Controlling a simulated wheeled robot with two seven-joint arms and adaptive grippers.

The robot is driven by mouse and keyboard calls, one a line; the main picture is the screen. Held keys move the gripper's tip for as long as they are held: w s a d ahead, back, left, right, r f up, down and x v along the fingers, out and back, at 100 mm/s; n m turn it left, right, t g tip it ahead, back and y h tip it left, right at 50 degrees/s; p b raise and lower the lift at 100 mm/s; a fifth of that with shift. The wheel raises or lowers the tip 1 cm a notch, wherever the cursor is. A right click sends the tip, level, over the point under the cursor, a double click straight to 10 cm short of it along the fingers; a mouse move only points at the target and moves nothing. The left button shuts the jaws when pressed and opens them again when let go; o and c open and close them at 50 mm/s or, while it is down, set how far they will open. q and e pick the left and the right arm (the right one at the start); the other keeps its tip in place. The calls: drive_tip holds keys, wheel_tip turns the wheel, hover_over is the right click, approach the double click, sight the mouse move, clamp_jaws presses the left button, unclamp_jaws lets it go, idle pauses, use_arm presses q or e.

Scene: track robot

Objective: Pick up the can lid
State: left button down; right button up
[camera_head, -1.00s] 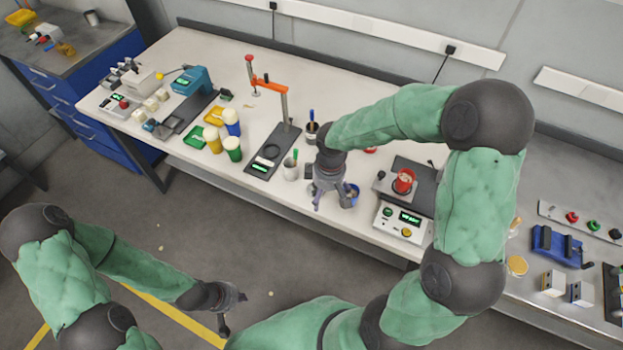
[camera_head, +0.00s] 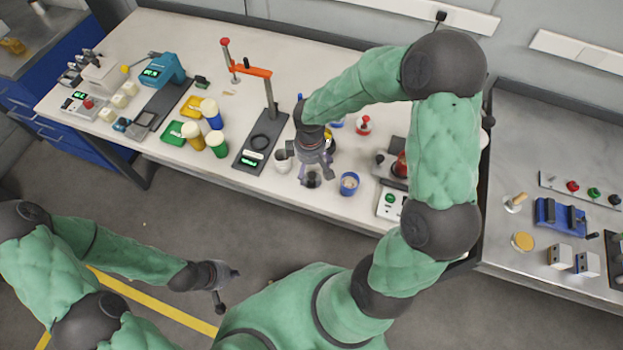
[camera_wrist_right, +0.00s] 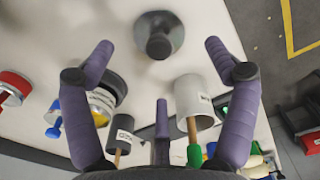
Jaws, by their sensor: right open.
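The can lid, which I take to be the dark grey round piece with a knob (camera_wrist_right: 158,38), lies on the white bench. In the head view the lid (camera_head: 311,180) is just below my right gripper (camera_head: 316,174), near the front edge. In the right wrist view my right gripper (camera_wrist_right: 160,62) is open, its purple fingers spread around the lid's line of sight. Nothing is between the fingers, and I cannot see contact. My left gripper (camera_head: 228,290) hangs empty over the floor, fingers apart.
A blue container (camera_head: 349,184) stands right of the lid and a pale cup (camera_head: 283,161) stands left. In the right wrist view, a grey cup (camera_wrist_right: 195,98) and a dark cup (camera_wrist_right: 122,125) are near the fingers.

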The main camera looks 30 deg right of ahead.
sight(310, 174)
drive_tip(key=f+b, duration=0.1)
drive_tip(key=f, duration=0.4)
drive_tip(key=shift+s+b, duration=0.2)
drive_tip(key=shift+b, duration=0.2)
drive_tip(key=shift+r, duration=0.1)
drive_tip(key=c, duration=1.1)
